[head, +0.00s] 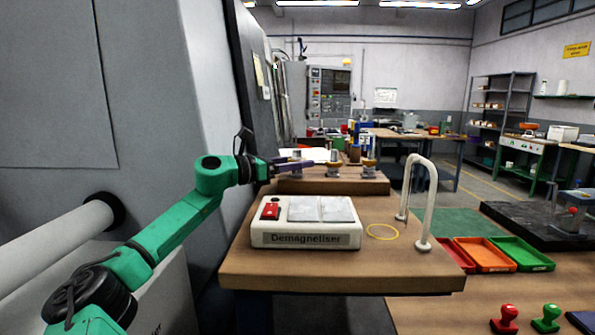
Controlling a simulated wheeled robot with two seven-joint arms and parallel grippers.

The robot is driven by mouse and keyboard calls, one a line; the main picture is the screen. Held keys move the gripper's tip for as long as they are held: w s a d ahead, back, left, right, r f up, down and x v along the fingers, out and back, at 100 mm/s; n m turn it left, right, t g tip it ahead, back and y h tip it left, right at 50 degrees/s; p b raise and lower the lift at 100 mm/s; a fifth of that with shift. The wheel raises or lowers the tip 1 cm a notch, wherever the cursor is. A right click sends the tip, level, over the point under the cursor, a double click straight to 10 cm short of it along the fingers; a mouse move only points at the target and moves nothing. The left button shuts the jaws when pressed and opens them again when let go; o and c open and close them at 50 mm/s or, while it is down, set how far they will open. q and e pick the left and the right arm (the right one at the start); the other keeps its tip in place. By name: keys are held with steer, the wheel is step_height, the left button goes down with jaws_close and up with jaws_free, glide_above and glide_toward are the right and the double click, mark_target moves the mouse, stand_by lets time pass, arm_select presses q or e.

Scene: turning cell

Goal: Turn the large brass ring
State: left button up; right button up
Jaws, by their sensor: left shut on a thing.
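My left gripper (294,167) reaches in from the left, at the left end of a raised wooden block (330,187) on the bench. It is shut on a part there, a small grey post or ring piece (296,155). The fingers hide much of this part, and I cannot tell its full shape. I cannot tell for sure which is the large brass ring. A thin yellow circle (382,232) lies flat on the bench. My right gripper is not in view.
A white demagnetiser (306,238) with a red switch stands in front of the block. A white bent-tube rail (424,243) rises at the bench's right. Red, orange (481,257) and green trays lie further right. A grey machine wall (150,100) fills the left.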

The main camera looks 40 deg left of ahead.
arm_select(q)
steer(key=m+h+p, duration=0.1)
steer(key=r+g+h+p, duration=0.1)
steer(key=shift+a+m+p, duration=0.1)
steer(key=shift+m+p, duration=0.3)
steer(key=shift+f+m+g+h+p, duration=0.4)
steer(key=shift+h+p, duration=0.2)
steer(key=shift+h, duration=0.1)
steer(key=o, duration=1.4)
steer(key=shift+s, duration=0.1)
